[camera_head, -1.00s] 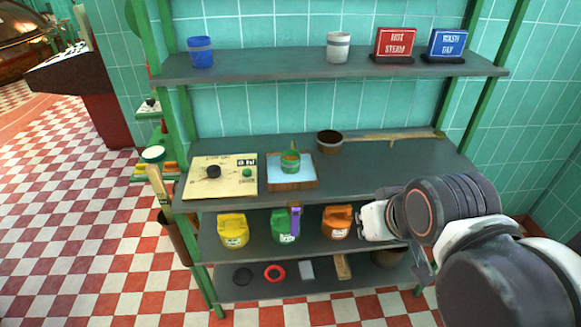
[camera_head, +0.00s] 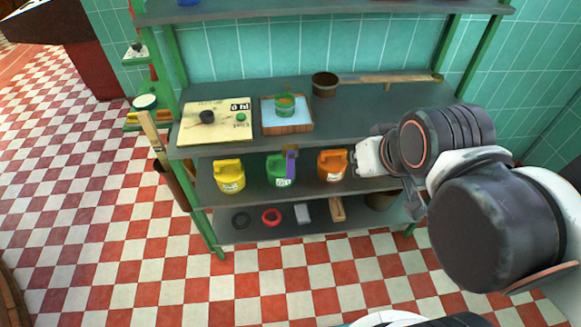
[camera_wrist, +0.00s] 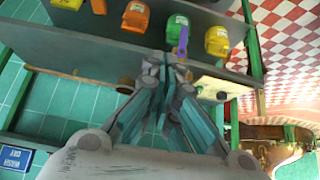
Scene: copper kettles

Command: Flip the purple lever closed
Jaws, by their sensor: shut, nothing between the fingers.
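The purple lever (camera_head: 291,166) stands up on the green jug (camera_head: 277,172), on the middle shelf between the yellow and orange jugs. In the wrist view, which is upside down, the purple lever (camera_wrist: 183,40) shows against the green jug (camera_wrist: 177,27), beyond the fingertips. My gripper (camera_wrist: 165,62) is shut and empty, its fingers together, apart from the lever in the picture. In the head view my arm reaches in from the right, with its pale end beside the orange jug; the fingers cannot be made out there.
The yellow jug (camera_head: 229,176) and orange jug (camera_head: 332,165) flank the green one. The upper shelf board (camera_head: 350,120) holds a cream panel (camera_head: 215,125), a blue-topped block (camera_head: 300,116) and a brown pot (camera_head: 325,84).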

